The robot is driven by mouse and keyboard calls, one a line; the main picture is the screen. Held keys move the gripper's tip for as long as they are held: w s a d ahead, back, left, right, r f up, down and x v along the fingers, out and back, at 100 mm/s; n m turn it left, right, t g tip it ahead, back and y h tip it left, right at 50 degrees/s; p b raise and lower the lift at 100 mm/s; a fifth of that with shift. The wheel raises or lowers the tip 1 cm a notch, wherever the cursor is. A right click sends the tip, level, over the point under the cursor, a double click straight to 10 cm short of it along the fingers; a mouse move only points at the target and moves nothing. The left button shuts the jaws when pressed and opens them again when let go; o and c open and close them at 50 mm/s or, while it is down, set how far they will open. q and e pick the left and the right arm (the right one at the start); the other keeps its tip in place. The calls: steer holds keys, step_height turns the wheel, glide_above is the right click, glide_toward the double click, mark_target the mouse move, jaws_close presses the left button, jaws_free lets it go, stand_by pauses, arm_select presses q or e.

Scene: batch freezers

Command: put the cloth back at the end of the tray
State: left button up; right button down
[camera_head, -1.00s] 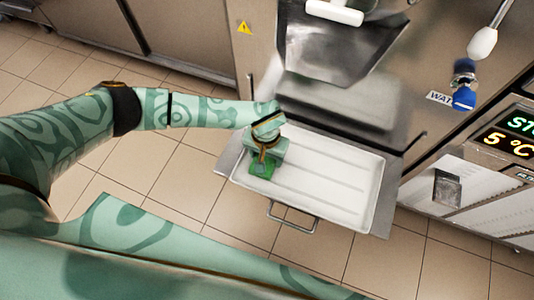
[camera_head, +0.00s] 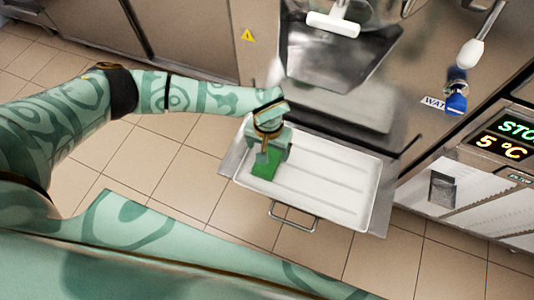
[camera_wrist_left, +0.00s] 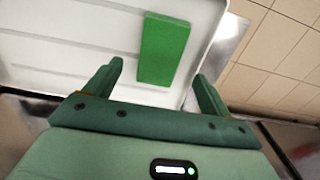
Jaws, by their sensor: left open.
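The cloth is a flat green rectangle (camera_head: 266,166) lying at the left end of the white tray (camera_head: 335,190). In the left wrist view the cloth (camera_wrist_left: 164,48) lies flat on the tray floor (camera_wrist_left: 75,50), close to the tray's edge. My left gripper (camera_head: 268,152) is above the cloth, and hides part of it in the head view. In the left wrist view its two fingers (camera_wrist_left: 158,85) are apart, with nothing between them, and the cloth lies beyond the fingertips. My right gripper is not in view.
The tray sits on a metal shelf (camera_head: 232,160) with a wire handle (camera_head: 292,214) in front. Behind it stands the steel freezer with a chute (camera_head: 335,55). A blue-tipped tap (camera_head: 456,103) and a display (camera_head: 505,140) are at the right. The tray's right part is empty.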

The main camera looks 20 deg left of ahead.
arm_select(q)
step_height(320, 180, up, 6)
steer(key=p, duration=0.1)
steer(key=shift+r+p, duration=0.15)
steer(key=shift+p, duration=0.2)
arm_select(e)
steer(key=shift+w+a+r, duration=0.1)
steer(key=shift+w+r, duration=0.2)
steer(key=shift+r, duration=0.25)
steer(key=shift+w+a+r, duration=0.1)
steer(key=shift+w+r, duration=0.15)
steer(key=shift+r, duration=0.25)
